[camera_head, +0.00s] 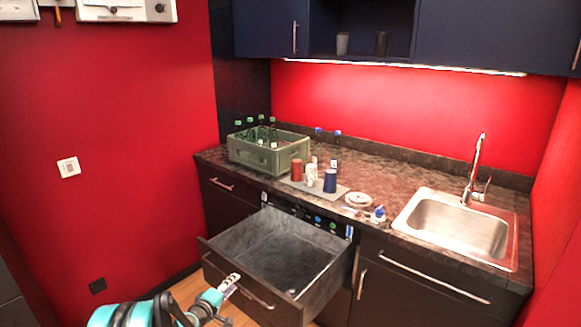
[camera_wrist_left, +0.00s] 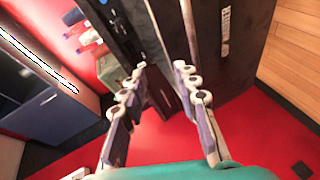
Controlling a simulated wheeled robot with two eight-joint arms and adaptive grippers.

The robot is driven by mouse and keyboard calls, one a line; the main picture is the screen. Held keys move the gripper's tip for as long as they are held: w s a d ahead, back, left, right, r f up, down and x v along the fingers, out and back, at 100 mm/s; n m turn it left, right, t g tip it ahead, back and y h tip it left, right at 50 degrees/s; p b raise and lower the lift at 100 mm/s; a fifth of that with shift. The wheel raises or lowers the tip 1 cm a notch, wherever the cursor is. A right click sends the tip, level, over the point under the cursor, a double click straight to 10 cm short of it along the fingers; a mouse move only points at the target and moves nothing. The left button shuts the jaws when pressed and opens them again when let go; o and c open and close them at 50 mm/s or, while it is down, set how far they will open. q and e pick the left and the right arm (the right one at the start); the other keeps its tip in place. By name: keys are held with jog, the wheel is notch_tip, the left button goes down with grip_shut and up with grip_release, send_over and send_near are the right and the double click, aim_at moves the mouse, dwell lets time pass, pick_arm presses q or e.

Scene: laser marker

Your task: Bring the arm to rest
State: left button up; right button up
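My left gripper (camera_head: 229,284) shows at the bottom of the head view, at the end of my teal arm. It overlaps the front of an open drawer (camera_head: 280,250) in that picture; whether it touches the drawer I cannot tell. In the left wrist view the two fingers of my left gripper (camera_wrist_left: 158,70) stand apart, with no object held between them. The drawer is dark, pulled out below the counter, and looks empty. My right gripper is in neither view.
A sink (camera_head: 455,222) is at right. The red wall (camera_head: 110,130) is at left.

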pick_arm(q)
jog(key=s+d+r+m+g+y, duration=0.1)
jog(key=s+d+r+m+g, duration=0.15)
jog(key=s+r, duration=0.5)
jog(key=s+d+r+m+g, duration=0.2)
jog(key=s+d+r+m, duration=0.2)
jog(key=s+r, duration=0.3)
jog(key=s+a+f+m+g+y, duration=0.1)
jog(key=s+m, duration=0.1)
jog(key=s, duration=1)
jog(key=s+a+f+m+g+y, duration=0.1)
jog(key=s+m+y, duration=0.1)
jog(key=s, duration=1.1)
jog(key=shift+f+m+y, duration=0.3)
jog(key=shift+m, duration=0.35)
